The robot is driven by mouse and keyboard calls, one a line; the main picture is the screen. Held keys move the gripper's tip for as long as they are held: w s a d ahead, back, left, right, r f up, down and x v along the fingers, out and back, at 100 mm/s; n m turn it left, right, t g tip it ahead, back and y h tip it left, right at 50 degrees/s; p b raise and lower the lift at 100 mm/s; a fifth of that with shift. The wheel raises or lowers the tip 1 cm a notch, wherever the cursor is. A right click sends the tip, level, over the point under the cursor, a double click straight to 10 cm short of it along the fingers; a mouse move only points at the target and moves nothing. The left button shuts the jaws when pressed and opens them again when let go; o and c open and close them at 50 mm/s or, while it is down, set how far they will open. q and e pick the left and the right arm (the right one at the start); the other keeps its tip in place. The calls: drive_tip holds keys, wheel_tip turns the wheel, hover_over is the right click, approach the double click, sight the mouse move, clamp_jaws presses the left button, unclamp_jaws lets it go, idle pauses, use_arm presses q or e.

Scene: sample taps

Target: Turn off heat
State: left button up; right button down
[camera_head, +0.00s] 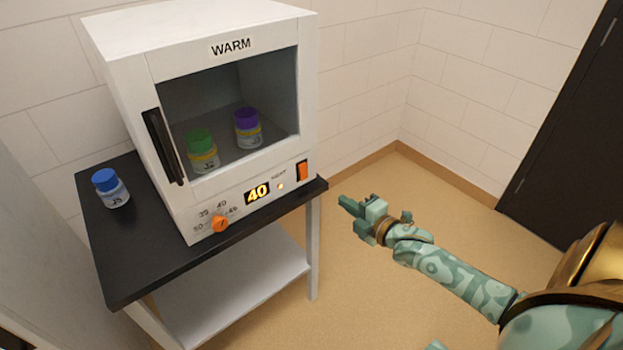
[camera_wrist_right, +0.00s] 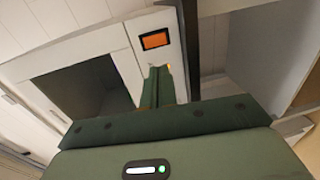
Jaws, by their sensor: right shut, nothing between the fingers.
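A white incubator (camera_head: 175,200) labelled WARM stands on a black-topped table. An orange rocker switch (camera_head: 302,171) sits at the right end of its front panel. A small lamp (camera_head: 280,186) under the word HEAT glows, and the display (camera_head: 257,192) reads 40. My right gripper (camera_head: 345,204) is shut and empty, in front of the table's right end, apart from the switch. In the right wrist view the switch (camera_wrist_right: 155,40) shows just beyond the closed fingertips (camera_wrist_right: 158,75). My left gripper is not in view.
An orange dial (camera_head: 220,224) is at the panel's left. Jars with green (camera_head: 203,156) and purple (camera_head: 248,130) lids stand inside the incubator. A blue-lidded jar (camera_head: 111,190) stands on the table (camera_head: 140,255). The floor to the right is clear.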

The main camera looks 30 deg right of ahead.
sight(305, 176)
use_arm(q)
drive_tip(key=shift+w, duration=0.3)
